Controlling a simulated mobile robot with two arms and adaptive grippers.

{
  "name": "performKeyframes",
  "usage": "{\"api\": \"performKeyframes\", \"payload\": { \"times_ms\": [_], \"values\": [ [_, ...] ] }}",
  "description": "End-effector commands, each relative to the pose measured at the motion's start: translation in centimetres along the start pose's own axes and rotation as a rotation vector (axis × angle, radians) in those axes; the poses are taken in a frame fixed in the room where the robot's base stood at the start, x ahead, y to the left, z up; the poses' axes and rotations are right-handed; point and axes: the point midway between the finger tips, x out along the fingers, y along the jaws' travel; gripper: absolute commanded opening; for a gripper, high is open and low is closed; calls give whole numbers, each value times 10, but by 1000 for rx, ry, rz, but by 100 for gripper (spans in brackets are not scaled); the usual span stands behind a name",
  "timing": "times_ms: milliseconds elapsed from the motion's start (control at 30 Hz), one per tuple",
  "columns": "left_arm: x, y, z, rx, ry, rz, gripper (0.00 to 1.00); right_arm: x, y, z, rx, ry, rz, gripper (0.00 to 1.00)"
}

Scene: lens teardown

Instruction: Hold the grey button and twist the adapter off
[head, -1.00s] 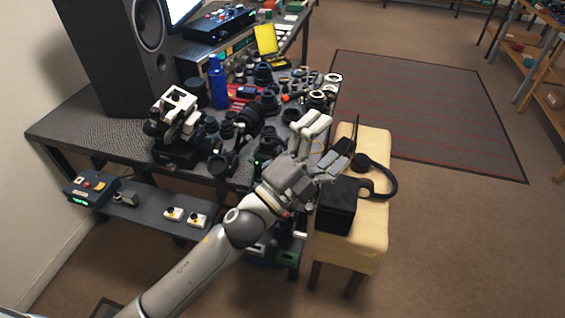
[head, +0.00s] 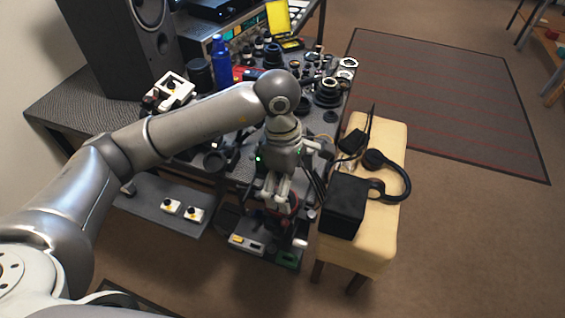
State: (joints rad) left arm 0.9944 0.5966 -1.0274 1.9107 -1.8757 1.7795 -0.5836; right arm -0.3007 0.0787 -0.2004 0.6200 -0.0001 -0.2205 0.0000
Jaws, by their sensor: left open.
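My left arm reaches in from the left across the dark workbench (head: 62,100). My left gripper (head: 277,196) points down at the bench's front right edge, its light fingers apart. What lies right under the fingers is mostly hidden by the gripper and in shadow. Dark lenses and ring-shaped parts crowd the bench, among them a large one (head: 327,93) behind the gripper. I cannot make out the grey button or tell which part is the adapter. My right gripper is out of view.
A yellow-topped stool (head: 375,250) to the right carries a black box (head: 343,206) and headphones (head: 401,185). A blue bottle (head: 222,65), a white-topped device (head: 172,90) and a speaker (head: 125,45) stand on the bench. A lower shelf (head: 150,200) is below.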

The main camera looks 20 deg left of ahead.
Motion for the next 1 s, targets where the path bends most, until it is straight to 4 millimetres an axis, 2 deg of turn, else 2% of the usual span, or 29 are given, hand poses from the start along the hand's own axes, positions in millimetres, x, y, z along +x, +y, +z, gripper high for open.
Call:
{"api": "performKeyframes", "payload": {
  "times_ms": [33,100,267,367,700,833,1000],
  "values": [
    [-4,3,-14,0,58,9,98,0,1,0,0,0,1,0],
    [-8,5,-26,0,112,14,98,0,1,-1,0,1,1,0],
    [-3,6,-35,-2,147,12,98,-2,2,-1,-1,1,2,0],
    [9,5,-36,-4,144,10,98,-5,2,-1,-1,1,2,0],
    [69,5,-44,-3,142,9,98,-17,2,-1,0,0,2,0],
    [85,6,-46,-2,140,10,98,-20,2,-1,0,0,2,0],
    [95,7,-47,-2,140,13,98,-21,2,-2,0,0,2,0]
  ]
}}
